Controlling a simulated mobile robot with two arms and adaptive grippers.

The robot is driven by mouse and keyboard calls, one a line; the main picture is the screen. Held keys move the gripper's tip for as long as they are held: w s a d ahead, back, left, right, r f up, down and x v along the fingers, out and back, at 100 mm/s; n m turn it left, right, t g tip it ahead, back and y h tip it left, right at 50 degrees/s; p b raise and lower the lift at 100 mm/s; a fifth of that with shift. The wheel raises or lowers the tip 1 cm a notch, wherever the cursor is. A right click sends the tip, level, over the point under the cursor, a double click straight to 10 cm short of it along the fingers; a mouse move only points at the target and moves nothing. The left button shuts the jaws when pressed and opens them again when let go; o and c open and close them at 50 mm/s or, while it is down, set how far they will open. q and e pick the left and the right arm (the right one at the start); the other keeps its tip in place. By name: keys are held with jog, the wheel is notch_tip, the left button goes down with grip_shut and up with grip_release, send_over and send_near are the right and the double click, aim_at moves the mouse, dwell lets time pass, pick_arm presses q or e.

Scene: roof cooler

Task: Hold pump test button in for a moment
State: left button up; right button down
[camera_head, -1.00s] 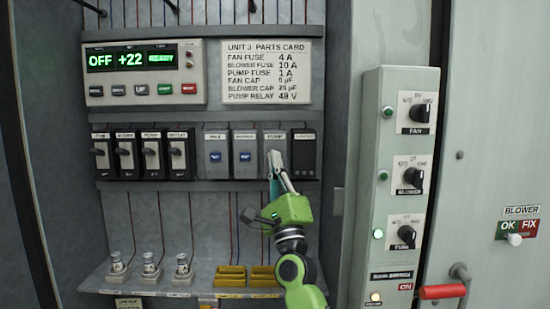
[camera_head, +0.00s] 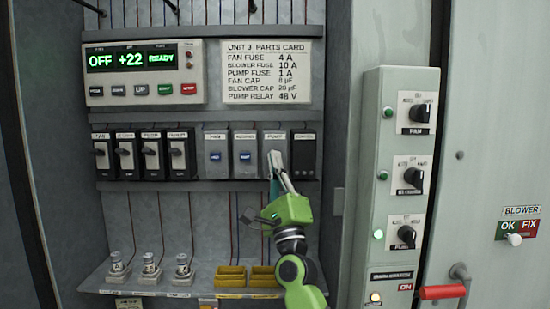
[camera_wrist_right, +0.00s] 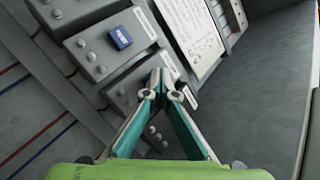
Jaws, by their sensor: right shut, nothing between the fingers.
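The pump module (camera_head: 274,139) is a grey box on the middle shelf, third in a row of similar modules. My right gripper (camera_head: 275,160) is shut and empty, with its fingertips at the front of this module. The pump test button is hidden behind the fingertips, so I cannot tell whether it is pressed in. In the right wrist view the closed fingertips (camera_wrist_right: 161,78) meet the face of the pump module (camera_wrist_right: 124,92), touching or almost touching it. My left gripper is not in view.
The fan module (camera_head: 216,170) and blower module (camera_head: 245,170), with blue buttons, stand to the left. A dark module (camera_head: 304,160) is close on the right. Black switches (camera_head: 151,155) line the left. Below are fuses (camera_head: 149,268) and yellow holders (camera_head: 230,275). The display reads OFF, +22, READY.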

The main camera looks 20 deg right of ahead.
jog(key=shift+s, duration=0.1)
jog(key=shift+s+a+p, duration=0.15)
jog(key=shift+s+p, duration=0.2)
jog(key=shift+s, duration=0.3)
jog(key=s+p, duration=0.1)
jog(key=s, duration=0.1)
jog(key=s+a+p, duration=0.1)
jog(key=s, duration=0.1)
jog(key=shift+s+a+f+p, duration=0.1)
jog(key=shift+s+a+p, duration=0.1)
jog(key=shift+s+p, duration=0.15)
jog(key=shift+f, duration=0.1)
